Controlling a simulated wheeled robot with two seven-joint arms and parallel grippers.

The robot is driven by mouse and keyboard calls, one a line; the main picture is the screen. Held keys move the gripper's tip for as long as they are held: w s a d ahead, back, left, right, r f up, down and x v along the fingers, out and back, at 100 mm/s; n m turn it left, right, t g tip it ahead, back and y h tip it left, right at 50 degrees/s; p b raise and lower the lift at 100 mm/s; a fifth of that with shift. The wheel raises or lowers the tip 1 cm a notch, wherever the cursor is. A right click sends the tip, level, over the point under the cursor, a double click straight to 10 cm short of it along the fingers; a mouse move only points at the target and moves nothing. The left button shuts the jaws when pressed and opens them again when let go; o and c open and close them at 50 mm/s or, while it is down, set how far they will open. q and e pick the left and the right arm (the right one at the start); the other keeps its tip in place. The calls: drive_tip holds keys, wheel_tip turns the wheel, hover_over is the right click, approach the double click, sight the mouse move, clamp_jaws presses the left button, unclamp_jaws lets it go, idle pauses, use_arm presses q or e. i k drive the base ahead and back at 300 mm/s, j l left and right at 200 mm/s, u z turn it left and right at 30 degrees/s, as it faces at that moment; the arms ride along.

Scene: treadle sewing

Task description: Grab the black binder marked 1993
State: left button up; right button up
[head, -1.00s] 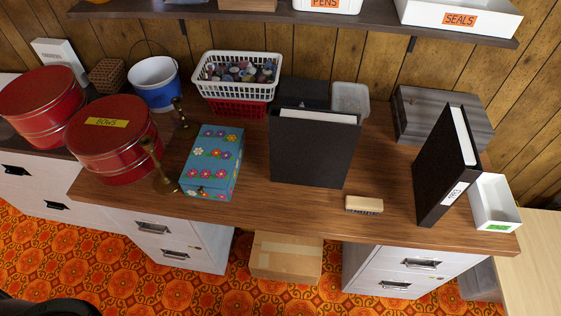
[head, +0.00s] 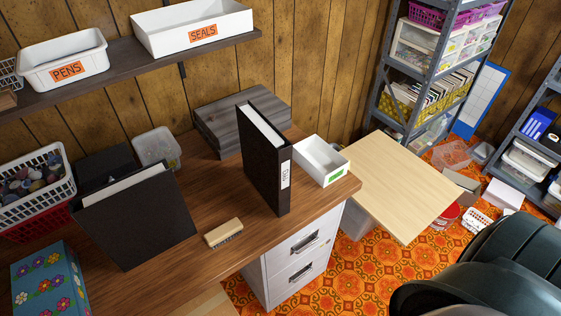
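A black binder (head: 262,160) stands upright on the wooden desk (head: 240,262), near its right end. Its spine faces me and carries a white label (head: 285,175) with small dark marks that I cannot read for sure. A second black binder (head: 142,222) stands to the left, its broad cover facing me; no label shows on it. Neither of my grippers is in view. A dark rounded part at the bottom right looks like my own arm.
A white tray (head: 321,162) with a green label stands right of the labelled binder. A brush (head: 223,233) lies between the binders. A grey box (head: 243,117) sits behind. A shelf (head: 125,75) with bins hangs above. A pale table (head: 400,185) adjoins on the right.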

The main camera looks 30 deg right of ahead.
sight(266, 153)
drive_tip(key=i+z, duration=0.1)
drive_tip(key=z, duration=0.3)
drive_tip(key=i+l+z, duration=0.1)
drive_tip(key=z, duration=0.3)
